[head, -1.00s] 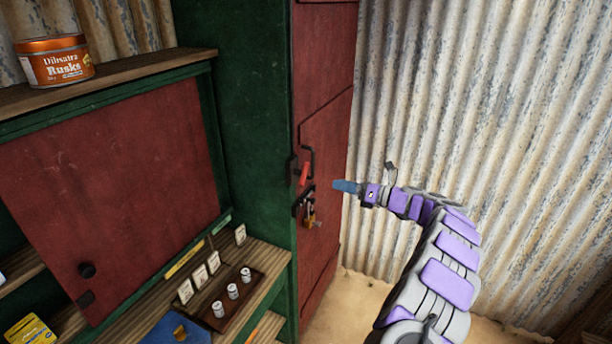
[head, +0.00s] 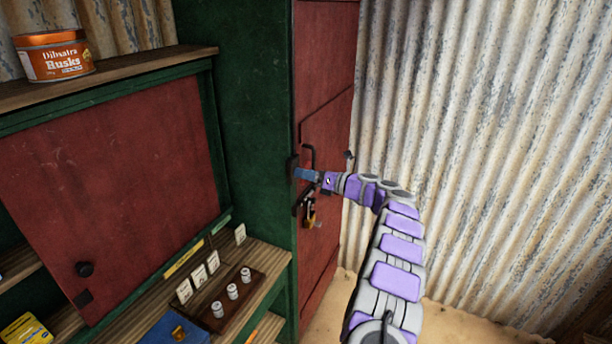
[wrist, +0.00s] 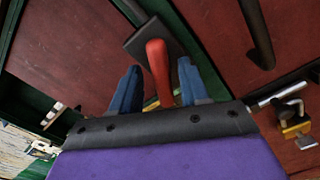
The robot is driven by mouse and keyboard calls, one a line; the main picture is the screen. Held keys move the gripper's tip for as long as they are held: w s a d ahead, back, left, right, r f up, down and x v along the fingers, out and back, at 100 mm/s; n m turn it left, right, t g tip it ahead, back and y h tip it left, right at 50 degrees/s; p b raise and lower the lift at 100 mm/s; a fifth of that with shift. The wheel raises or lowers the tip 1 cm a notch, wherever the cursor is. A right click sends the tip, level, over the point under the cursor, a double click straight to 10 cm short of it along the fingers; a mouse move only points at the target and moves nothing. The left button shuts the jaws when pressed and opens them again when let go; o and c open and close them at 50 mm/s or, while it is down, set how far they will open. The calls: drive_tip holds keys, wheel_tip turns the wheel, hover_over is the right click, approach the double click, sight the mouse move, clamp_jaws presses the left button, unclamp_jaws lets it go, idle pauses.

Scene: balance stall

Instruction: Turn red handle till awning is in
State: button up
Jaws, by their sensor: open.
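The red handle (wrist: 158,72) shows in the wrist view, rising from a dark mounting plate (wrist: 150,38) on the red and green cabinet. My gripper (wrist: 155,85) is open, with one blue finger on each side of the handle. I see gaps between the handle and both fingers, so it is not gripped. In the head view my gripper (head: 305,174) is at the cabinet's narrow red side and covers the handle. No awning can be made out in these views.
A brass padlock (head: 309,212) hangs just below my gripper, and a dark pull bar (wrist: 257,33) is beside the handle. A shelf with small weights (head: 232,291) and cards is at left. A rusks tin (head: 55,58) stands above. Corrugated wall (head: 470,120) is at right.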

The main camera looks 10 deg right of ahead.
drive_tip(key=shift+d, duration=0.65)
drive_tip(key=shift+c, duration=0.3)
drive_tip(key=shift+d, duration=0.2)
drive_tip(key=c, duration=0.3)
drive_tip(key=shift+s+a, duration=0.15)
drive_tip(key=shift+a, duration=0.2)
drive_tip(key=c, duration=0.3)
drive_tip(key=shift+a, duration=0.1)
clamp_jaws()
drive_tip(key=shift+f, duration=0.1)
drive_tip(key=shift+n, duration=0.3)
drive_tip(key=n+b, duration=0.4)
drive_tip(key=n, duration=0.6)
drive_tip(key=shift+f+n, duration=0.15)
drive_tip(key=shift+n, duration=0.15)
